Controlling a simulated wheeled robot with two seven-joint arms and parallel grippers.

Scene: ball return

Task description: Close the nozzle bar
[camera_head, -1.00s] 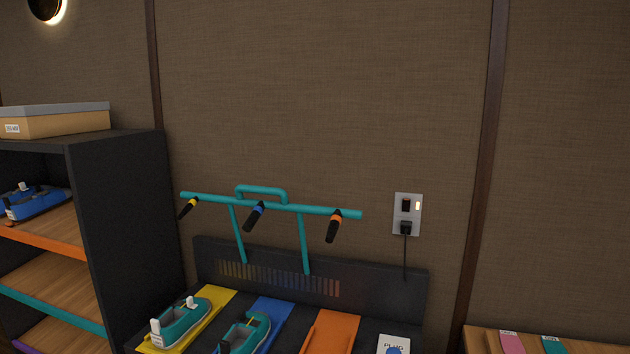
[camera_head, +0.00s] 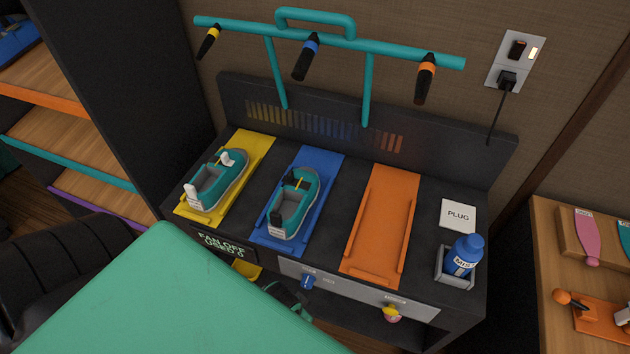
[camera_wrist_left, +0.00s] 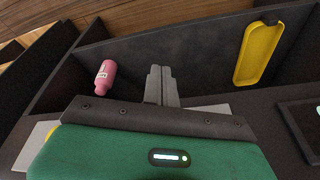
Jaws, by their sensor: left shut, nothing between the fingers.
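The teal nozzle bar (camera_head: 328,41) stands raised above the back of the dark bench, on two teal posts, with a looped handle (camera_head: 315,18) on top. Three black nozzles hang from it, with yellow (camera_head: 209,41), blue (camera_head: 306,57) and orange (camera_head: 425,78) bands. Below it, one teal shoe (camera_head: 216,180) sits on the yellow pad and another (camera_head: 293,204) on the blue pad. The orange pad (camera_head: 379,225) is empty. My left gripper (camera_wrist_left: 161,76) is shut and empty in the left wrist view, low and away from the bar. My right gripper is not in view.
A blue bottle (camera_head: 463,256) stands in a holder at the bench's right, near a PLUG card (camera_head: 458,216). The wall outlet (camera_head: 515,62) has a cord plugged in. A dark shelf is at left. A pink bottle (camera_wrist_left: 105,74) and yellow tray (camera_wrist_left: 258,54) show in the wrist view.

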